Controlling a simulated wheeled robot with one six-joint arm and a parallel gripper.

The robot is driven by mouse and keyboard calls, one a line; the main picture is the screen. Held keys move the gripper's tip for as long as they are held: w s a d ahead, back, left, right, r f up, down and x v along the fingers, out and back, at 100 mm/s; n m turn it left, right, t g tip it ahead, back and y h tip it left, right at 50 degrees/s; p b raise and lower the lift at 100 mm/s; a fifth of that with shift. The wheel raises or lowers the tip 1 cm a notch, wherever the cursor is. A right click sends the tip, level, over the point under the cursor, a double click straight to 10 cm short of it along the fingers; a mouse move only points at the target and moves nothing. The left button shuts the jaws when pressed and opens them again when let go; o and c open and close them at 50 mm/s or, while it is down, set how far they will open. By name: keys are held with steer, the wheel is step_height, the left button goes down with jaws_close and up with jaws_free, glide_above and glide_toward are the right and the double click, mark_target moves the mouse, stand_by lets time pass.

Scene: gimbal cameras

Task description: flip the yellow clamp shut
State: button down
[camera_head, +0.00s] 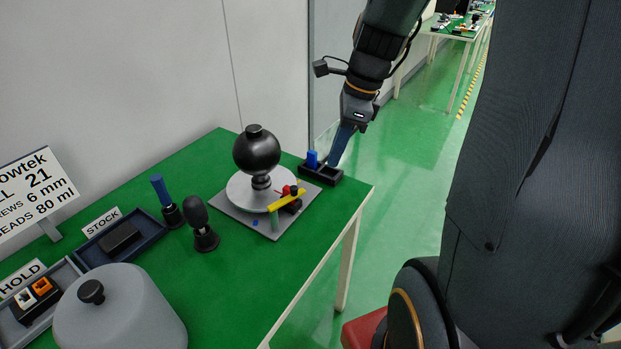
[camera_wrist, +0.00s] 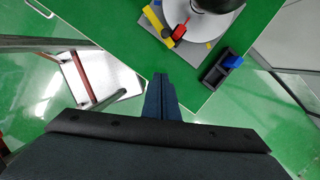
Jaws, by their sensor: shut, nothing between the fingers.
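The yellow clamp (camera_head: 287,200) is a bar on the front right of a grey square plate (camera_head: 247,223), beside a white disc that carries a black ball. A red part sits next to the bar. In the wrist view the yellow clamp (camera_wrist: 158,26) lies at the top, with the red part (camera_wrist: 180,29) beside it. My gripper (camera_head: 334,163) is shut and empty, pointing down near the table's back right corner, to the right of the clamp and apart from it. In the wrist view its fingers (camera_wrist: 160,78) are together.
A black holder (camera_head: 325,176) with a blue piece stands close to my gripper. A blue-handled tool (camera_head: 165,200), a black knob tool (camera_head: 201,225), trays and a grey dome (camera_head: 120,315) stand to the left. The table's front right is clear.

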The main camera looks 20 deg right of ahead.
glide_toward(301, 189)
steer(key=s+d+f, duration=0.2)
steer(key=s+f, duration=0.2)
steer(key=f, duration=0.1)
steer(key=a, duration=0.1)
steer(key=w+a+p, duration=0.2)
steer(key=shift+w+a+f, duration=0.2)
steer(key=shift+a+f, duration=0.05)
steer(key=shift+f, duration=0.05)
steer(key=shift+w+a+n+g+p, duration=0.2)
steer(key=shift+w+n+p, duration=0.3)
steer(key=shift+w+n, duration=0.35)
steer(key=shift+w+a+n+g+p, duration=0.2)
steer(key=shift+w+n+p, duration=0.35)
steer(key=shift+n, duration=0.4)
steer(key=shift+d, duration=0.1)
